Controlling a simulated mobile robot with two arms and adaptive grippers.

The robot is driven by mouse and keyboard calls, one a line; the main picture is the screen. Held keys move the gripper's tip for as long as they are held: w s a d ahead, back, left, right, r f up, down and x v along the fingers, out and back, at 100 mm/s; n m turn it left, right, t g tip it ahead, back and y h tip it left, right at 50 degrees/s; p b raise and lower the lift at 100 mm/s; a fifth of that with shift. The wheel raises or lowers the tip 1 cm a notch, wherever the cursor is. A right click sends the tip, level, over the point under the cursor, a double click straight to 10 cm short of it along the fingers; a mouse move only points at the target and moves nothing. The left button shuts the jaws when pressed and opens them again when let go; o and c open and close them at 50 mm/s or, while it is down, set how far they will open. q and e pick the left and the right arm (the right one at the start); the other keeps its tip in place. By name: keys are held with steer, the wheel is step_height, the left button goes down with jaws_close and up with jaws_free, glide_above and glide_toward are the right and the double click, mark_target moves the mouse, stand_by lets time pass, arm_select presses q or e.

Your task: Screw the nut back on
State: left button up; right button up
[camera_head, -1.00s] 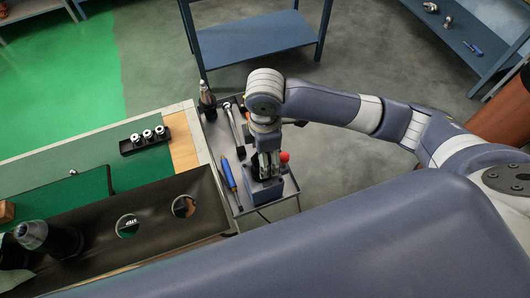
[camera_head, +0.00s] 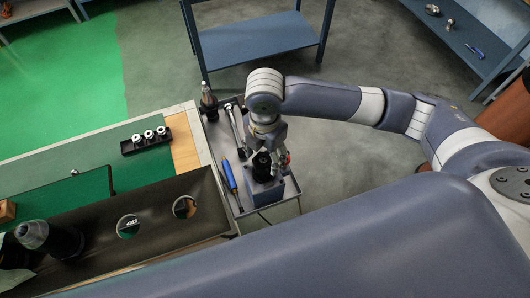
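My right gripper (camera_head: 268,147) reaches down over the tooling cart (camera_head: 241,206) from above. Its fingers look spread apart, one on each side of the top of a black cylindrical holder (camera_head: 262,166). The holder stands upright in a blue-grey block (camera_head: 265,193) on the cart. I cannot tell whether the fingers touch it. The nut cannot be told apart at this size; the gripper partly hides the top of the holder. A red knob (camera_head: 286,158) shows just right of the fingers.
A wrench (camera_head: 236,130), a blue-handled tool (camera_head: 229,176) and a dark tool holder with a pointed tip (camera_head: 208,98) lie or stand on the cart's left side. The workbench (camera_head: 95,205) to the left carries a black rack (camera_head: 146,142) of small metal parts. A blue table (camera_head: 255,38) stands behind.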

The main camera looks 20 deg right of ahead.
steer(key=c, duration=1)
steer(key=m, duration=0.6)
steer(key=shift+s+m, duration=0.3)
steer(key=o, duration=1.5)
step_height(320, 180, up, 12)
